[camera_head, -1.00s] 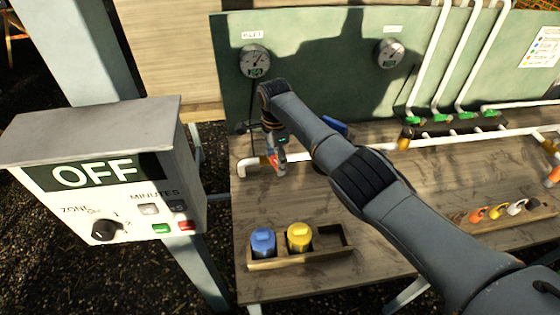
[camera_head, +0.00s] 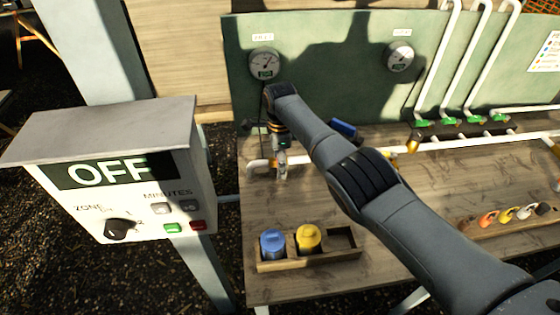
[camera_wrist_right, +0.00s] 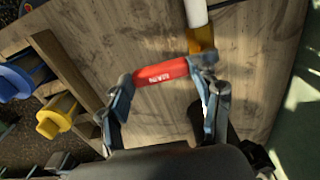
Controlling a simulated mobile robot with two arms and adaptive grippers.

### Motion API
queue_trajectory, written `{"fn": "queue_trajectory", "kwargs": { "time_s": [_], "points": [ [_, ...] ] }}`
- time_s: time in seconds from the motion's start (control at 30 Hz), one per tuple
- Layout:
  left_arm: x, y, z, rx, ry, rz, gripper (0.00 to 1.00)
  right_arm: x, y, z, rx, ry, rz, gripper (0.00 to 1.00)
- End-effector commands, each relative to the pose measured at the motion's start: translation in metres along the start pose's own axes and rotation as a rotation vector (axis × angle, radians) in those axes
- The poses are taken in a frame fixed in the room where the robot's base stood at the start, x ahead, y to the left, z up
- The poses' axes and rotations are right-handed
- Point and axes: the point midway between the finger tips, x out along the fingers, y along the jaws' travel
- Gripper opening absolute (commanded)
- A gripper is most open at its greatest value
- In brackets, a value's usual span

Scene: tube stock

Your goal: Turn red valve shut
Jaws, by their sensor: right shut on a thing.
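The red valve handle (camera_wrist_right: 160,73) shows in the right wrist view as a red lever with small lettering. It lies between the two fingertips, beside a brass fitting (camera_wrist_right: 201,38) on a white pipe. My right gripper (camera_wrist_right: 163,78) is shut on the handle, one finger at each end of it. In the head view my right gripper (camera_head: 281,165) is at the left end of the white pipe (camera_head: 258,166), under the left gauge. The gripper hides the handle there. My left gripper is not in view.
A grey control box reading OFF (camera_head: 110,180) stands at the left. A wooden holder (camera_head: 312,262) with a blue and a yellow capped item is at the bench's front left. A manifold with several green valves (camera_head: 465,128) is at the right. My right arm crosses the bench.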

Motion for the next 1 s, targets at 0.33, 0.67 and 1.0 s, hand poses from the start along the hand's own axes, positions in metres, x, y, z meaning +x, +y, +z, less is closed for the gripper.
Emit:
{"fn": "queue_trajectory", "kwargs": {
  "time_s": [0.33, 0.67, 1.0],
  "points": [
    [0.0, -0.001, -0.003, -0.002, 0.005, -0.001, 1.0, 0.0, 0.0, -0.001, 0.004, 0.0, 0.001, 0.87],
    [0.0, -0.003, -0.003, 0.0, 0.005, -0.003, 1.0, -0.01, -0.001, 0.0, 0.002, -0.001, -0.002, 0.87],
    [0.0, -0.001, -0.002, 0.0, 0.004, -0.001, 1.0, -0.075, -0.001, 0.0, 0.003, -0.001, -0.004, 0.87]
  ]
}}
